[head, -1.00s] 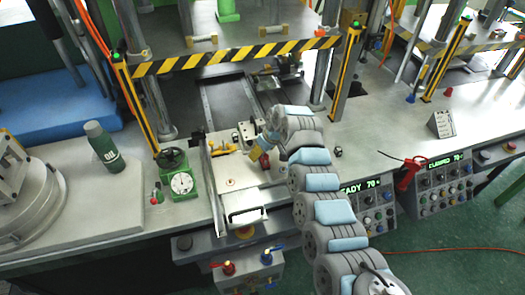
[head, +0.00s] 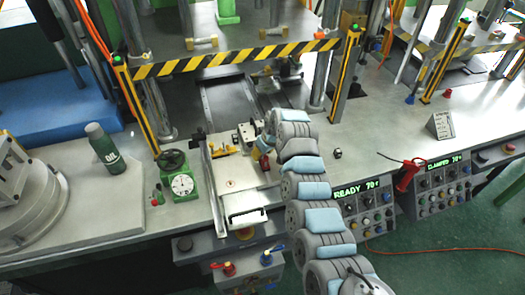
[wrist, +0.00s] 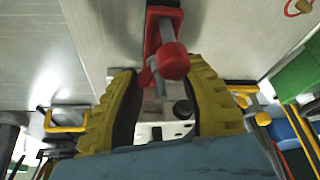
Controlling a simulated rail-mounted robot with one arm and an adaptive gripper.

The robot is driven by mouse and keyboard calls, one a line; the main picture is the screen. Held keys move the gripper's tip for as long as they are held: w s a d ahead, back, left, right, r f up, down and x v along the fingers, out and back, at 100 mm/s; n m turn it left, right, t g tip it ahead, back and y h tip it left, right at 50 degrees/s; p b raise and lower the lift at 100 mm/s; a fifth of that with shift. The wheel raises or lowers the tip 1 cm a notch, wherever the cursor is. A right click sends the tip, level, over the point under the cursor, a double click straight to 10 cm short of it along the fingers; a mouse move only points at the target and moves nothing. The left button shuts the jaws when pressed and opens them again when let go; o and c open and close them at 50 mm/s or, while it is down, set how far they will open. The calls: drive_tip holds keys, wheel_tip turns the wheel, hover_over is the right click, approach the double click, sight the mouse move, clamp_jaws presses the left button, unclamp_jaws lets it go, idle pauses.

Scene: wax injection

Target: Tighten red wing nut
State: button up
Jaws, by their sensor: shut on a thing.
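The red wing nut (head: 264,162) is at the right side of the metal mould plate (head: 236,182) on the near press. In the wrist view the red wing nut (wrist: 172,60) has a rounded red end and a red bracket-like part behind it, with a grey rod alongside. My gripper (wrist: 165,80) has two yellow fingers with dark inner pads, one on each side of the red part. It is shut on the wing nut, though the exact contact is hard to see. In the head view my gripper (head: 264,148) is mostly hidden by my wrist.
A green gauge unit (head: 180,180) and a green oil bottle (head: 103,145) stand to the left. A striped barrier (head: 235,55) crosses the press above. Control panels (head: 362,200) lie right, one reading READY. The bench right of my arm is mostly clear.

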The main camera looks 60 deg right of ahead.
drive_tip(key=shift+w+a, duration=0.1)
drive_tip(key=shift+m+g+h+p, duration=0.3)
drive_tip(key=shift+m+h+p, duration=0.2)
drive_tip(key=shift+m+p, duration=1)
drive_tip(key=shift+f+m+g+h, duration=0.1)
drive_tip(key=shift+m+g+h, duration=0.25)
drive_tip(key=shift+m, duration=1.05)
drive_tip(key=shift+m+g+h, duration=0.25)
drive_tip(key=shift+m+g, duration=0.2)
drive_tip(key=shift+m, duration=0.95)
drive_tip(key=o, duration=1.2)
drive_tip(key=v, duration=1.2)
